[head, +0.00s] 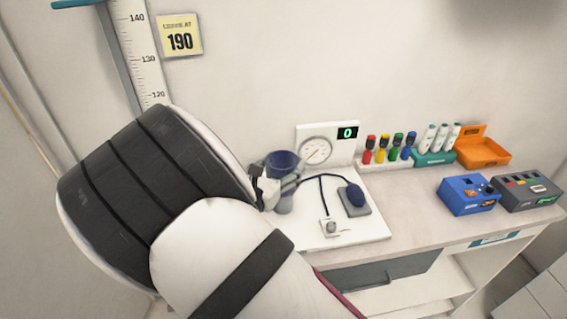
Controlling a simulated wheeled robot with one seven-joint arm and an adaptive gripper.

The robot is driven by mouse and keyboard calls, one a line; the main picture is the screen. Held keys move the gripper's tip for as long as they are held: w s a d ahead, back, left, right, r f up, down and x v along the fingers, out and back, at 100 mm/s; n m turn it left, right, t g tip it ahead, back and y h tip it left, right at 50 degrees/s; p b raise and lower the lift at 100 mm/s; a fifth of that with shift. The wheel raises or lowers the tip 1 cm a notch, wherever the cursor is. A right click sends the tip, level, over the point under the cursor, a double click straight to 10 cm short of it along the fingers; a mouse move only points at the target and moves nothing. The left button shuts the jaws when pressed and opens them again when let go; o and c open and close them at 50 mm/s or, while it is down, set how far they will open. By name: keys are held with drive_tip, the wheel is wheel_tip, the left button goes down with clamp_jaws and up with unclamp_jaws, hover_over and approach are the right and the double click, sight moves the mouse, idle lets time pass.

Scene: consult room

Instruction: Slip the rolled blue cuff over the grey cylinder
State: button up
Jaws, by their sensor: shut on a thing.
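The rolled blue cuff (285,159) is a dark blue ring with its open top facing up. My gripper (288,184) is shut on the cuff, mostly hidden behind my large arm links. The grey cylinder (284,206) shows just below the gripper, standing on a white board (362,228). The cuff appears above the cylinder; whether it is around the cylinder's top or apart from it cannot be told, because the fingers cover that part.
A dark blue bulb (355,195) on a grey pad and a small white block (331,227) are joined by dark tubing. A gauge panel (316,150) stands behind. Coloured tubes (390,148), an orange bin (483,152) and blue (467,196) and grey (525,191) boxes stand right.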

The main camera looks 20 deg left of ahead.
drive_tip(key=shift+f+b, duration=1.8)
drive_tip(key=shift+f, duration=2.3)
drive_tip(key=o, duration=1.2)
drive_tip(key=shift+o, duration=0.2)
drive_tip(key=shift+s, duration=0.1)
drive_tip(key=s, duration=0.4)
drive_tip(key=s+a, duration=0.1)
drive_tip(key=s, duration=0.6)
drive_tip(key=shift+s+a, duration=0.2)
drive_tip(key=shift+s, duration=0.15)
